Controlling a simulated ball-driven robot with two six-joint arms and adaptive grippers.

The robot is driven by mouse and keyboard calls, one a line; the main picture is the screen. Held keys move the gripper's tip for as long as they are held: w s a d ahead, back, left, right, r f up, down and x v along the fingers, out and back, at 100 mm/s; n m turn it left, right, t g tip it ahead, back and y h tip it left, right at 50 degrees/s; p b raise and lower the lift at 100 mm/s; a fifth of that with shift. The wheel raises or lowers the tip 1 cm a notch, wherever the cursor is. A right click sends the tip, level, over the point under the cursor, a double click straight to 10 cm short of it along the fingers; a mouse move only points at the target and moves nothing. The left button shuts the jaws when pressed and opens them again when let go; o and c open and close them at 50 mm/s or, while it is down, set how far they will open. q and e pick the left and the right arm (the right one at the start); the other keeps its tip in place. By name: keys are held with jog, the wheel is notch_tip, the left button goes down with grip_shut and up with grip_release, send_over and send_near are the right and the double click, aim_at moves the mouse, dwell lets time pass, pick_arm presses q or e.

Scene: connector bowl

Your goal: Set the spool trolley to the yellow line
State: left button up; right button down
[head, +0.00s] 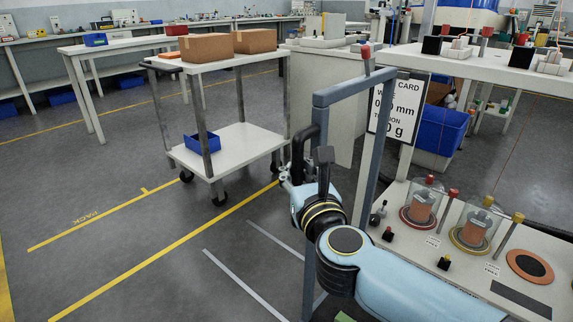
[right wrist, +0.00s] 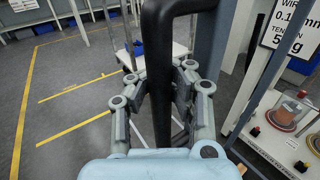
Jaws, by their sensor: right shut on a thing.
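A blue-grey upright frame (head: 345,92) stands in front of me, with a black handle (head: 299,150) on its left side. My right gripper (head: 297,176) is shut on this black handle, which also shows between the fingers in the right wrist view (right wrist: 160,60). A white deck with copper-coloured spools (head: 420,209) lies to the right of the frame; I cannot tell how the two join. A long yellow line (head: 165,249) runs along the floor to the left of the frame, apart from it. A shorter yellow line (head: 105,213) lies farther left. My left gripper is out of view.
A white two-shelf cart (head: 225,150) with cardboard boxes and a blue bin stands beyond the yellow lines, left of the frame. Pale lines (head: 245,285) mark the floor near the frame. A tension card (head: 398,105) hangs behind the frame. The floor at lower left is clear.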

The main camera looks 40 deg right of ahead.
jog(key=shift+s+a+f, duration=0.15)
jog(key=shift+s+f, duration=0.2)
jog(key=shift+s, duration=0.2)
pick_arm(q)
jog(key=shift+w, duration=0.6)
pick_arm(e)
jog(key=shift+s, duration=0.1)
jog(key=c, duration=1.5)
grip_release()
jog(key=shift+a+r, duration=0.1)
jog(key=shift+a, duration=0.15)
jog(key=shift+o, duration=1.7)
jog(key=shift+d+r, duration=0.15)
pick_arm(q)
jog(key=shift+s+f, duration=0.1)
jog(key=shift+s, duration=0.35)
pick_arm(e)
jog(key=v, duration=0.7)
